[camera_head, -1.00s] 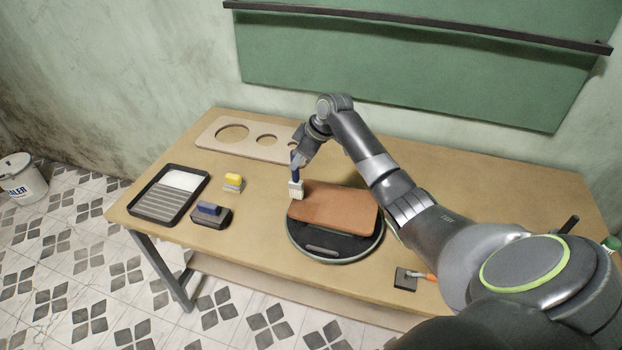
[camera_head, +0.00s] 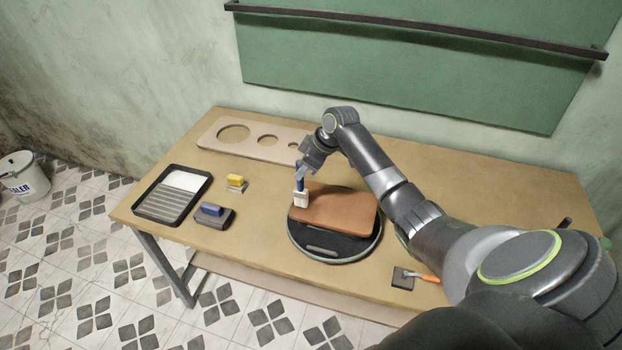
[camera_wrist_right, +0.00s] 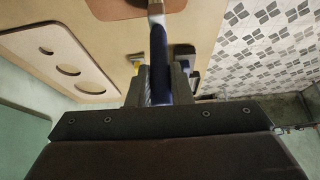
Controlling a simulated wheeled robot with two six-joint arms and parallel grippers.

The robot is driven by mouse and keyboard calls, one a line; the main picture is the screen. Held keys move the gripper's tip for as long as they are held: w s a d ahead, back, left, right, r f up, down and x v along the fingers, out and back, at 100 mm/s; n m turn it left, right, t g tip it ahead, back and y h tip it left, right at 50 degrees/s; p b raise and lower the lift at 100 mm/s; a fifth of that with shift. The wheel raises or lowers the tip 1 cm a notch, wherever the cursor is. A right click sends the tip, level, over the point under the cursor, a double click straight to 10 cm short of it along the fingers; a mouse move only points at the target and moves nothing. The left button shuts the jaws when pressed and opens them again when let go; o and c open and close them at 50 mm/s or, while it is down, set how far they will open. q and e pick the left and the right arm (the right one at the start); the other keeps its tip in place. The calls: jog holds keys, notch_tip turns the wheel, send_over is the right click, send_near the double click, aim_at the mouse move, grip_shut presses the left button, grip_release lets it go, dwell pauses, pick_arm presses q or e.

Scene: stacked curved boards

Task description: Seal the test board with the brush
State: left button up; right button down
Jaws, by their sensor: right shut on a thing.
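The test board (camera_head: 340,209) is a brown, slightly curved board lying on a round black turntable (camera_head: 335,248). My right gripper (camera_head: 303,168) is shut on the blue handle of the brush (camera_head: 300,189). The brush hangs roughly upright, its pale head at the left end of the board; I cannot tell whether the bristles touch it. In the right wrist view the blue handle (camera_wrist_right: 160,60) runs up from the jaws, and part of the brown board (camera_wrist_right: 118,8) shows at the top. My left gripper is not in view.
A black tray (camera_head: 145,212) with white liquid lies at the table's left. Beside it are a blue-handled block (camera_head: 213,215) and a yellow block (camera_head: 235,182). A panel with round holes (camera_head: 212,138) lies behind. An orange-handled tool (camera_head: 424,277) lies front right.

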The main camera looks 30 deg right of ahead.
jog(key=shift+s+d+f, duration=0.1)
jog(key=shift+s+d, duration=0.35)
jog(key=shift+s, duration=0.15)
jog(key=shift+s+d, duration=1.05)
jog(key=shift+s, duration=0.05)
jog(key=shift+a, duration=0.15)
jog(key=shift+s+a, duration=0.6)
jog(key=shift+a, duration=0.1)
